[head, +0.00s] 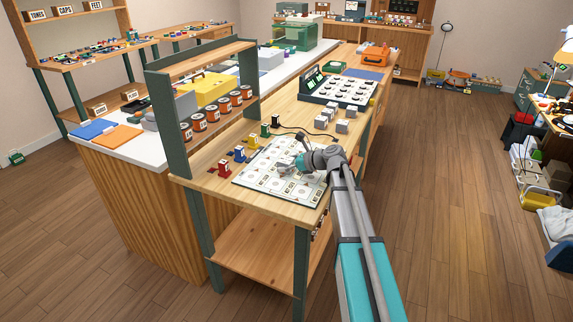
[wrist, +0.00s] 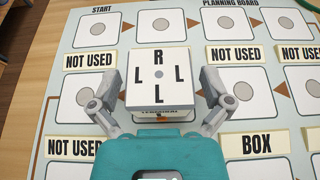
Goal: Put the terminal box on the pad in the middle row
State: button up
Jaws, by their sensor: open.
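My gripper (wrist: 155,108) is open, with one finger on each side of the box's near part. In the head view my gripper (head: 300,164) is low over the board (head: 248,183) and the box is hard to make out.
Coloured blocks, such as a red one (head: 224,168) and a blue one (head: 240,154), line the board's left edge. Several grey boxes (head: 342,126) stand behind the board, before a button panel (head: 345,92). A shelf with orange cans (head: 215,115) rises at left.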

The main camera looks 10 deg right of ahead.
jog(key=shift+r, duration=0.15)
jog(key=shift+s+d+r+p, duration=0.15)
jog(key=shift+d+p, duration=0.05)
jog(key=shift+p, duration=0.1)
jog(key=p+v, duration=0.4)
jog(key=v, duration=0.7)
jog(key=shift+s+d, duration=0.1)
jog(key=shift+d, duration=0.1)
